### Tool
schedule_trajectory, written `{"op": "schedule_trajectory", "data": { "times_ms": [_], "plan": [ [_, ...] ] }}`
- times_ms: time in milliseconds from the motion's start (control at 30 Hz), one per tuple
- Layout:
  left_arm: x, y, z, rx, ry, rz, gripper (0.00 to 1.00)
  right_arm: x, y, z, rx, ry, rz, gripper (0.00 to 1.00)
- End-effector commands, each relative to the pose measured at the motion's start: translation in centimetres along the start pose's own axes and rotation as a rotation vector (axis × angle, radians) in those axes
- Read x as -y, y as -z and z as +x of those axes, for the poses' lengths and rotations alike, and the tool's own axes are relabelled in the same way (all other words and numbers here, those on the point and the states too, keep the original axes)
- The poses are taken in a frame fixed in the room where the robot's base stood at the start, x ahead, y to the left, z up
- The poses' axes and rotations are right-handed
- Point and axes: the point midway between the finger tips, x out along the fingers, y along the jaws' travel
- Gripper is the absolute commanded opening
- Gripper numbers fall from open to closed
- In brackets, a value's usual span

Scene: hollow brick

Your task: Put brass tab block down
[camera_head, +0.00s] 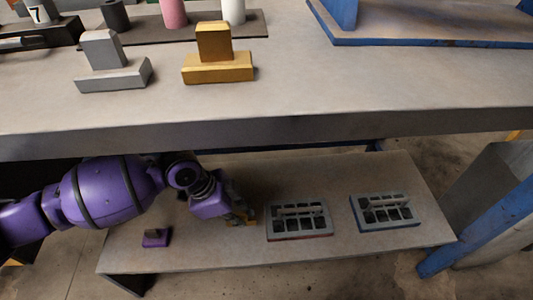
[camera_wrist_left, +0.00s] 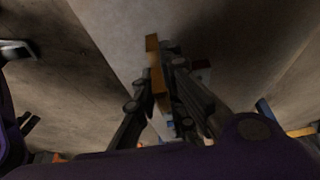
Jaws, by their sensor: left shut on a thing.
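My left gripper (camera_head: 240,213) reaches over the lower shelf (camera_head: 345,175) and is shut on a small brass-coloured block, the brass tab block (camera_head: 237,222), mostly hidden by the fingers in the head view. In the left wrist view the brass block (camera_wrist_left: 155,68) shows as a narrow upright piece at the fingers of the left gripper (camera_wrist_left: 165,95). I cannot tell whether it touches the shelf. A larger brass-coloured block with an upright tab (camera_head: 217,67) stands on the upper table. My right gripper is not in view.
Two trays with dark compartments and handles, one red-edged (camera_head: 299,222) and one blue-edged (camera_head: 385,213), sit right of my gripper. A small purple block (camera_head: 156,238) lies left. A grey tab block (camera_head: 112,75) stands on the upper table (camera_head: 330,90), whose edge overhangs the shelf's back.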

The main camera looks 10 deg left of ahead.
Motion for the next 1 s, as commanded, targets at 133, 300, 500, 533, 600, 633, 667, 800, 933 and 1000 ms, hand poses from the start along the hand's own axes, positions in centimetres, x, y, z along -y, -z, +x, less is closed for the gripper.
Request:
{"op": "schedule_trajectory", "data": {
  "times_ms": [133, 300, 500, 533, 600, 633, 667, 800, 933, 1000],
  "plan": [
    [0.3, -0.7, 0.4, -0.001, 0.002, 0.0, 0.0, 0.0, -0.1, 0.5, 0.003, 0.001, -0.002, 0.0],
    [0.7, -2.9, 2.2, 0.0, -0.001, -0.002, 0.0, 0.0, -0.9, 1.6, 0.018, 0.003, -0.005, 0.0],
    [0.7, -3.5, 4.1, -0.002, 0.002, 0.001, 0.0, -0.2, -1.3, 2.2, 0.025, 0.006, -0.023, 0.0],
    [0.7, -3.5, 4.1, -0.002, 0.002, 0.001, 0.0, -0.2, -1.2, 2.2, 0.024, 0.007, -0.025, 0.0],
    [0.7, -3.5, 4.0, -0.002, 0.003, 0.001, 0.0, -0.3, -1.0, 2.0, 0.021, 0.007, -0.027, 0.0],
    [0.7, -3.5, 4.0, -0.002, 0.003, 0.001, 0.0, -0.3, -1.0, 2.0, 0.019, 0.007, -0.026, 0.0],
    [0.7, -3.4, 4.0, -0.002, 0.003, 0.001, 0.0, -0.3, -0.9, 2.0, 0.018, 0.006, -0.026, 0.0],
    [0.7, -3.5, 4.2, -0.002, 0.003, 0.001, 0.0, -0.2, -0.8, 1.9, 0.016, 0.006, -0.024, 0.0],
    [0.7, -3.6, 4.3, -0.001, 0.003, 0.001, 0.2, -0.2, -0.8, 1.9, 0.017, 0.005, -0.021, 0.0],
    [0.7, -3.6, 4.3, 0.0, 0.002, 0.001, 0.29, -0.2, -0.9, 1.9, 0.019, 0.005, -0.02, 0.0]
  ]
}}
